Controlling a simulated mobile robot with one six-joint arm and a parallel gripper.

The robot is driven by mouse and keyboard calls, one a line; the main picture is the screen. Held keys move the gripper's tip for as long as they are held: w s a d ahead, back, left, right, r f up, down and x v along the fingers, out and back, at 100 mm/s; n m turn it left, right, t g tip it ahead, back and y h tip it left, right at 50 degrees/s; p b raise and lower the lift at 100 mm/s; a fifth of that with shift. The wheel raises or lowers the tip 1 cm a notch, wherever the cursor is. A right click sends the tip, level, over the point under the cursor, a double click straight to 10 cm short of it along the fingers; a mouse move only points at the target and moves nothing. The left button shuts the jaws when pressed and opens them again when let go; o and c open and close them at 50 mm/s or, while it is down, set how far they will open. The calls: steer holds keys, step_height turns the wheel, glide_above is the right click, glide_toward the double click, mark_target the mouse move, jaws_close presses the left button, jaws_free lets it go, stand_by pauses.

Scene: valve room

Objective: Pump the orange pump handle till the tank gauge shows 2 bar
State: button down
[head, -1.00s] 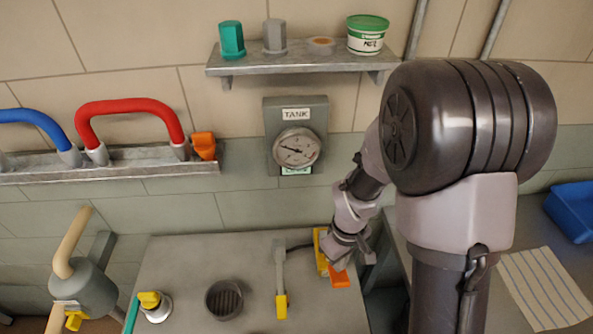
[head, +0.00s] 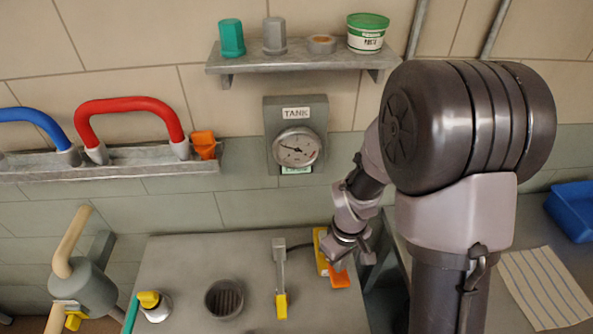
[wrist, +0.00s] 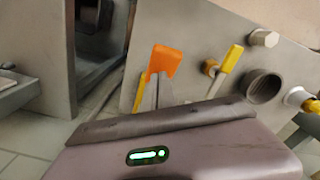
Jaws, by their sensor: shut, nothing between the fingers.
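The orange pump handle (head: 340,279) shows at the right edge of the grey bench top, beside a yellow part (head: 320,250). In the wrist view the orange handle (wrist: 164,61) stands just beyond my fingers. My gripper (wrist: 152,92) is shut and empty, close to the handle; I cannot tell whether it touches it. In the head view my wrist hides part of the pump. The round tank gauge (head: 297,147) hangs on the wall under a TANK label; its dark needle points left and slightly up. Its numbers are too small to read.
A grey lever with a yellow grip (head: 281,305), a round drain (head: 224,298) and a yellow-topped knob (head: 150,301) are on the bench. A shelf (head: 300,63) holds small items. Red (head: 130,106) and blue handles are at left. A blue bin (head: 572,212) is at right.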

steer(key=shift+f+b, duration=3.6)
steer(key=shift+f, duration=0.65)
step_height(320, 180, up, 9)
steer(key=p, duration=0.7)
step_height(320, 180, up, 5)
steer(key=p, duration=0.4)
steer(key=shift+r+p, duration=0.1)
steer(key=shift+p, duration=0.2)
steer(key=s+a+r+m+t+y+b, duration=0.1)
steer(key=s+a+r+m+t+b, duration=0.1)
steer(key=s+r+m+t+b, duration=0.1)
steer(key=s+a+r+m+t+y+b, duration=0.1)
steer(key=s+a+r+m+t+b, duration=0.1)
steer(key=s+r+m+b, duration=0.4)
steer(key=s+m+b, duration=0.1)
steer(key=s+b, duration=0.3)
steer(key=b, duration=0.2)
steer(key=shift+r+t, duration=0.15)
steer(key=shift+t, duration=0.25)
